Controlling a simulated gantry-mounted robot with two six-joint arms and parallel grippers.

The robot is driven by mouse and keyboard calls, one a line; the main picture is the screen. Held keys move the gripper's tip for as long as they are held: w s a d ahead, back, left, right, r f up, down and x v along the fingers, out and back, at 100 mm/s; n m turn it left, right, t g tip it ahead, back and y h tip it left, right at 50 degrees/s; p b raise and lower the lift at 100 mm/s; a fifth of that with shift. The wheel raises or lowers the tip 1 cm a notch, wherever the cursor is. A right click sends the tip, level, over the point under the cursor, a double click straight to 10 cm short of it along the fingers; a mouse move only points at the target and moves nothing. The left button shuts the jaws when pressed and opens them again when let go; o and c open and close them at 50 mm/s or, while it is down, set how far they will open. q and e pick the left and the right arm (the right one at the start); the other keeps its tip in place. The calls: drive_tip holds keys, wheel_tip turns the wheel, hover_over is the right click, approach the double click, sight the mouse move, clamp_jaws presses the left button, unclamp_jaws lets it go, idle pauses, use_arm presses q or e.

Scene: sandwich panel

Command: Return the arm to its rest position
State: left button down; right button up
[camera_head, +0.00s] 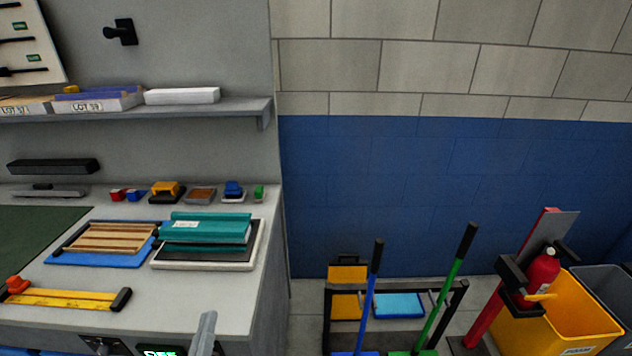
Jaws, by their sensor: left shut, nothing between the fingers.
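My left gripper (204,334) shows only as a narrow grey tip at the bottom edge, in front of the workbench's front right corner. It is shut and empty, and the rest of that arm is out of frame. The tip appears apart from the things on the bench, though its height above the surface is hard to tell. My right gripper is not in view.
On the workbench (180,298) lie teal panels (207,230) on a white tray, wooden strips (112,238) on a blue mat and a yellow bar tool (66,298). A cleaning cart and a yellow bin (560,325) stand on the floor at right.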

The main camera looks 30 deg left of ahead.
use_arm(q)
drive_tip(key=w+d+r+n+t+p, duration=0.1)
drive_tip(key=w+d+r+t+p, duration=0.15)
drive_tip(key=r, duration=1.15)
drive_tip(key=w+d+r+t+p, duration=0.1)
drive_tip(key=w+r+t+p, duration=0.2)
drive_tip(key=r, duration=1.2)
drive_tip(key=d+r+m+t+h, duration=0.6)
drive_tip(key=d+r+m+h, duration=0.2)
drive_tip(key=r+m+h, duration=0.55)
wheel_tip(320, 180, up, 38)
drive_tip(key=p, duration=3.7)
drive_tip(key=shift+s+f+m+p, duration=0.2)
drive_tip(key=shift+s+m+p, duration=0.15)
drive_tip(key=shift+m+p, duration=0.1)
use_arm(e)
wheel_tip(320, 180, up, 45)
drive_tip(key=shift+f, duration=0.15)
